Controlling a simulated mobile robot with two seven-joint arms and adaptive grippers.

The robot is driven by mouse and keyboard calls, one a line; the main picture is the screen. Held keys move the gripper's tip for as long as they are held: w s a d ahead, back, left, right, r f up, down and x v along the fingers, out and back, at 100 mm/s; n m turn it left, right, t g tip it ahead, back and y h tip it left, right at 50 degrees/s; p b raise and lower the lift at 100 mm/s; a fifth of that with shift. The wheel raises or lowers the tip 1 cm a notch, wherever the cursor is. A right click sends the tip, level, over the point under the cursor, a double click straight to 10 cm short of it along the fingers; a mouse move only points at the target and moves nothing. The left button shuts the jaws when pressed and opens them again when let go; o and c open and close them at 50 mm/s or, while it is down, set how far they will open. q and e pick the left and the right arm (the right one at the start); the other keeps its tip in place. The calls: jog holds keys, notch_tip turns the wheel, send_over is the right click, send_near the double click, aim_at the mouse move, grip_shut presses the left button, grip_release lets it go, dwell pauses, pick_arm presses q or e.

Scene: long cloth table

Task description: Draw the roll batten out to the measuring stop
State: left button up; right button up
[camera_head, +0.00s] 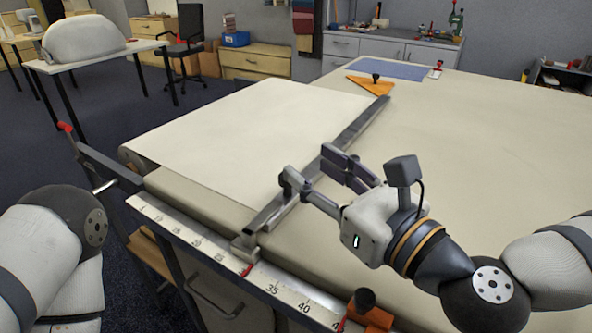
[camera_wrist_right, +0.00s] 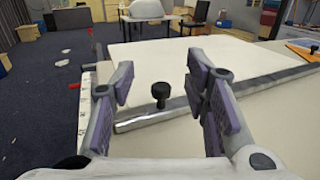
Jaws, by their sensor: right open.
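The roll batten (camera_head: 345,137) is a long grey metal bar lying across the leading edge of the pale cloth (camera_head: 240,125). Its near end sits over the ruler (camera_head: 180,235), with a red mark just before the 35. In the right wrist view the batten (camera_wrist_right: 185,103) carries a black knob (camera_wrist_right: 160,90). My right gripper (camera_head: 310,167) is open above the batten; in its wrist view the fingers (camera_wrist_right: 158,75) stand on either side of the knob, apart from it. The measuring stop (camera_head: 372,316), orange with a black knob, sits past the 40. My left gripper is out of view.
An orange triangle with a knob (camera_head: 371,84), a blue mat (camera_head: 390,69) and a small red-based tool (camera_head: 436,69) lie at the table's far end. The table right of the batten is otherwise clear. A red-tipped bar (camera_head: 108,167) stands at the left edge.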

aim_at(315, 230)
notch_tip(315, 230, down, 7)
jog(key=shift+r+b, duration=0.1)
jog(key=shift+b, duration=0.7)
jog(key=shift+w+a+r+p, duration=0.4)
jog(key=shift+w+a+r, duration=0.25)
jog(key=shift+w+r, duration=0.3)
jog(key=x, duration=0.5)
jog(key=shift+d+f, duration=0.1)
jog(key=shift+f, duration=0.1)
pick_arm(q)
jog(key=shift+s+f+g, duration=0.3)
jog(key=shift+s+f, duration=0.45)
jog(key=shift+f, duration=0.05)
pick_arm(e)
jog(key=shift+w+r, duration=0.1)
jog(key=shift+w, duration=0.05)
jog(key=shift+c, duration=0.2)
grip_shut()
